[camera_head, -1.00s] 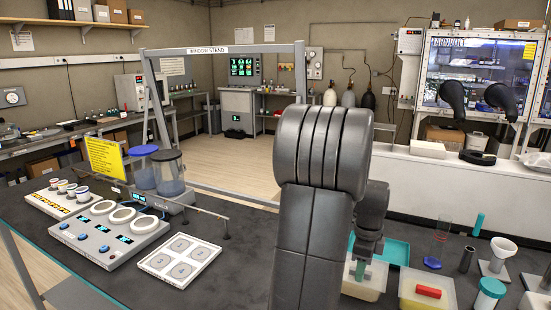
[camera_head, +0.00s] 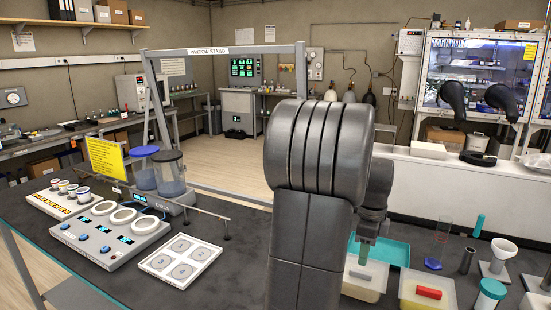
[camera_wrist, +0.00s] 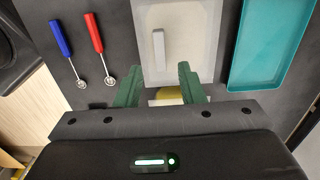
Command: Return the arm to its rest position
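My arm fills the middle of the head view, with my gripper (camera_head: 364,253) pointing down above a pale translucent bin (camera_head: 362,292). In the wrist view my gripper (camera_wrist: 159,82) shows two green fingers spread apart, with nothing held between them. The pale bin (camera_wrist: 197,55) lies beyond the fingertips, with a light grey bar (camera_wrist: 158,50) on it. A yellow patch shows lower down between the fingers; I cannot tell what it is. My upper arm hides part of the bench in the head view.
A teal tray (camera_head: 393,251) lies beside the bin; it is also in the wrist view (camera_wrist: 270,45). A second bin (camera_head: 427,300) holds a red bar (camera_head: 428,293). Blue-handled (camera_wrist: 61,40) and red-handled (camera_wrist: 94,35) tools lie left in the wrist view. A white four-pad plate (camera_head: 180,261) stands left.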

